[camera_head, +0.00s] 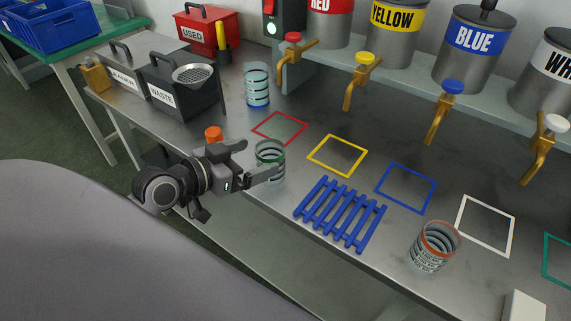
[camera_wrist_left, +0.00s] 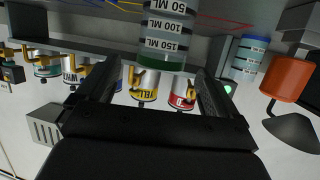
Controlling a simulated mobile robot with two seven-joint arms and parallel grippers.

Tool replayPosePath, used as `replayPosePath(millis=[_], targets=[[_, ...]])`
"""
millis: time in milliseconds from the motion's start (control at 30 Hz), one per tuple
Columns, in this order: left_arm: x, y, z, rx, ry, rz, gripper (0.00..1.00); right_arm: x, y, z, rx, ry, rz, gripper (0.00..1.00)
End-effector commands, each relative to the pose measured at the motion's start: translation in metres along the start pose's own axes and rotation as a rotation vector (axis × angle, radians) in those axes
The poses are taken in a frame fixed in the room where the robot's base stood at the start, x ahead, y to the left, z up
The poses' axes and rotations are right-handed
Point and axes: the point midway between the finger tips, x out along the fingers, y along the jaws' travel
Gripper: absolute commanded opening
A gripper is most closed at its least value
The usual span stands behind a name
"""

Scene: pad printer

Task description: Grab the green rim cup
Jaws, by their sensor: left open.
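The green rim cup (camera_head: 270,150) is clear with dark measuring bands and stands upright on the grey bench, left of the blue rack. My left gripper (camera_head: 258,160) is open, with its fingers reaching toward the cup's near-left side; one finger overlaps the cup's lower part in the head view. In the left wrist view, which looks inverted, the cup (camera_wrist_left: 165,40) shows ahead between the two open fingers (camera_wrist_left: 155,85), with its green rim downward in the picture. I cannot tell whether the fingers touch it. My right gripper is in neither view.
An orange-capped object (camera_head: 213,134) is close behind my left gripper. A blue rim cup (camera_head: 257,90) stands farther back and an orange rim cup (camera_head: 432,247) at the right. The blue rack (camera_head: 340,213) lies right of the green cup. Taps (camera_head: 357,82) overhang the bench.

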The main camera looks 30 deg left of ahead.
Motion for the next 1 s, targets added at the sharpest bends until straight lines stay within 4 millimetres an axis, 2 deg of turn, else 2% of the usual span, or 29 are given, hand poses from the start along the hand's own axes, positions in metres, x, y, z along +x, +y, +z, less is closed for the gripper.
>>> replayPosePath(millis=[167,467,800,1000], targets=[[0.004,-0.001,-0.004,0.002,0.007,0.003,0.94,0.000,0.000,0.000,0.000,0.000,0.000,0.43],[0.026,-0.001,-0.005,0.001,0.007,0.003,0.94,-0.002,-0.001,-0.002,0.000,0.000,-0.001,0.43],[0.066,-0.003,-0.006,0.001,0.007,0.002,0.94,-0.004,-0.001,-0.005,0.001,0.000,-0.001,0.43],[0.071,-0.003,-0.005,0.003,0.005,0.003,0.94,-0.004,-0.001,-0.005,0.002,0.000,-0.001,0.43]])
